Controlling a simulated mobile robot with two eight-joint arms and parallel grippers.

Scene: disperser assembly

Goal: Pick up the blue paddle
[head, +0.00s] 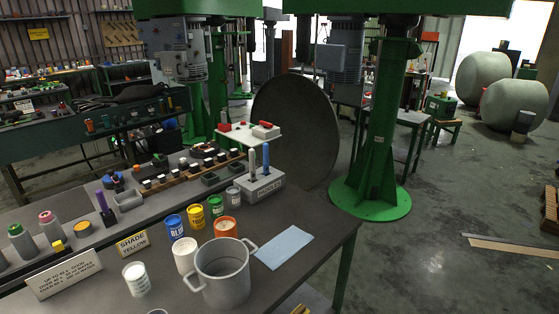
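The blue paddle (266,157) stands upright in a light grey block holder (262,188) with lettering on its front, near the far right of the workbench. A grey paddle (252,162) stands upright beside it in the same holder, just to its left. The lower ends of both paddles are hidden inside the holder. Neither of my grippers is in view, and nothing is touching the blue paddle.
On the workbench (330,232), a large two-handled grey pot (223,275), several coloured cans, a blue sheet (284,247) and label signs stand in front of the holder. A green column (375,130) rises behind right. A large dark disc (295,125) stands behind the holder.

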